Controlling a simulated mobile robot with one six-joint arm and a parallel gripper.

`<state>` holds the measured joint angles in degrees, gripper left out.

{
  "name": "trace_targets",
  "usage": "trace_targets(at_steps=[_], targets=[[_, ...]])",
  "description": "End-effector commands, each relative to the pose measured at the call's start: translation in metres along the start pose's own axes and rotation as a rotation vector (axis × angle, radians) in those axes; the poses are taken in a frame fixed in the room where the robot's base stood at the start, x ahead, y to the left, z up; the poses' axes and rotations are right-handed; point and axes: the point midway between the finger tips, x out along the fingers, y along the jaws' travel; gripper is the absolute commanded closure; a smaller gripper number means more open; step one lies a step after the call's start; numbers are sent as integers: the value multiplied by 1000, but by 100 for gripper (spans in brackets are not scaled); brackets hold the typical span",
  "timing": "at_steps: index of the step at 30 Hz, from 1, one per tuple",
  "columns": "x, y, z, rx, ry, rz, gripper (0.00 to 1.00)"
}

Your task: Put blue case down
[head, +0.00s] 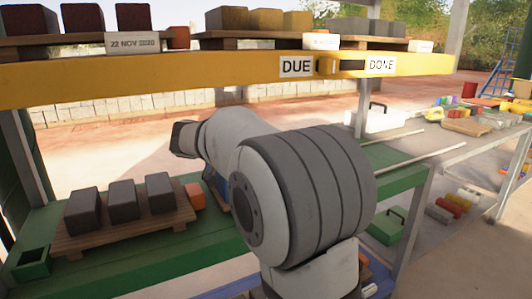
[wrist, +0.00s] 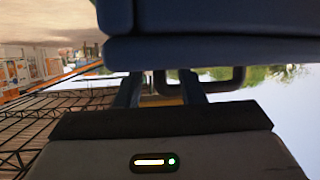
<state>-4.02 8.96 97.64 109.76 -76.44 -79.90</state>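The blue case (wrist: 210,48) fills the top of the wrist view, close to the camera, with its dark loop handle (wrist: 240,80) on its lower edge there. My gripper (wrist: 161,84) points at the handle. Its two fingers stand apart, with a visible gap between them, and look open. The right finger overlaps the handle; whether it touches cannot be told. The fingertips are partly hidden by the case. In the head view, a small part of the blue case (head: 217,190) shows behind my arm, low by the green bench. My arm hides the rest of it.
The green bench (head: 150,262) carries a pallet (head: 125,230) with several dark grey blocks and an orange block (head: 194,196) at its right. A yellow beam with DUE and DONE signs (head: 380,64) crosses above. A green case (head: 388,226) stands on the right.

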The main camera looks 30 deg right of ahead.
Motion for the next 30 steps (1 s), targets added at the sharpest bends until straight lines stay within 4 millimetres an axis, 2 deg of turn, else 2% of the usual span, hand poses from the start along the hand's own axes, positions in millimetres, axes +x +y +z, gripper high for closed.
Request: trace_targets(at_steps=[2, 5, 12, 16, 21, 30], targets=[[-1, 0, -1, 2, 0, -1, 64], [-12, 0, -4, -1, 0, -3, 64], [-54, 0, -5, -2, -1, -4, 64], [-70, 0, -4, -1, 0, -3, 64], [-77, 0, -2, 0, -1, -2, 64], [-77, 0, -2, 0, -1, -2, 64]])
